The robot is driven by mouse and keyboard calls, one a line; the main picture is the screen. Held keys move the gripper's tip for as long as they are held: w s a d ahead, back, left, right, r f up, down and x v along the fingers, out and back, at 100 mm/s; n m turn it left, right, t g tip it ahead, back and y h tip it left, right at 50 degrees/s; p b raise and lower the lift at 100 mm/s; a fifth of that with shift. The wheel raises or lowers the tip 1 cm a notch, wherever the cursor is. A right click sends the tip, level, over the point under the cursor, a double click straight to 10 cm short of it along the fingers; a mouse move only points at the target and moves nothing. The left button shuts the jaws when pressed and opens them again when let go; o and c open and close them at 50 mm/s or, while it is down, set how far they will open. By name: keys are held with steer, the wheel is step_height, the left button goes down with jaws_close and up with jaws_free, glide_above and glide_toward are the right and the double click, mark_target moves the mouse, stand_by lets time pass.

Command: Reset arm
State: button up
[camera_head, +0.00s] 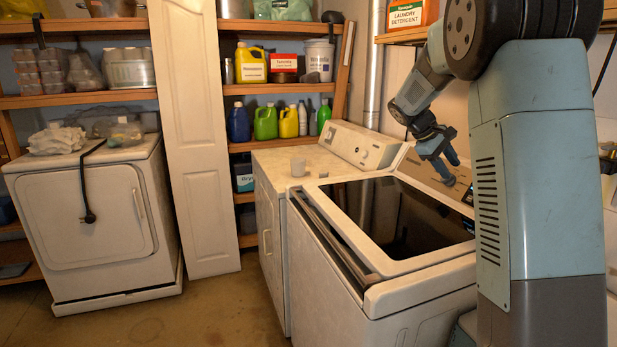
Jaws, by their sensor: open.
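My gripper (447,165) hangs at the end of my bent blue-grey arm, above the back right of the top-loading washer (335,288). Its fingers point down and to the right, spread apart, with nothing seen between them. It is near the washer's control panel (432,178); I cannot tell the exact gap. The upper arm and column fill the right side of the view. The washer's top shows a dark, glossy lid or opening (400,215).
A white dryer (85,215) is at the left. Shelves (275,88) hold bottles and cans. A laundry detergent box (408,14) sits on a shelf above my gripper. The floor (215,310) between is clear.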

steer(key=s+a+m+t+y, duration=0.1)
steer(key=s+a, duration=0.4)
steer(key=s, duration=0.7)
steer(key=s+a+m+t+y, duration=0.2)
steer(key=s+a+m+y, duration=0.1)
steer(key=s, duration=0.9)
steer(key=s+a+m+t+y, duration=0.1)
steer(key=s+a+t+y, duration=0.1)
steer(key=s+a, duration=0.5)
steer(key=s+y, duration=0.1)
steer(key=s, duration=0.5)
steer(key=shift+m+y, duration=0.4)
steer(key=shift+r, duration=0.1)
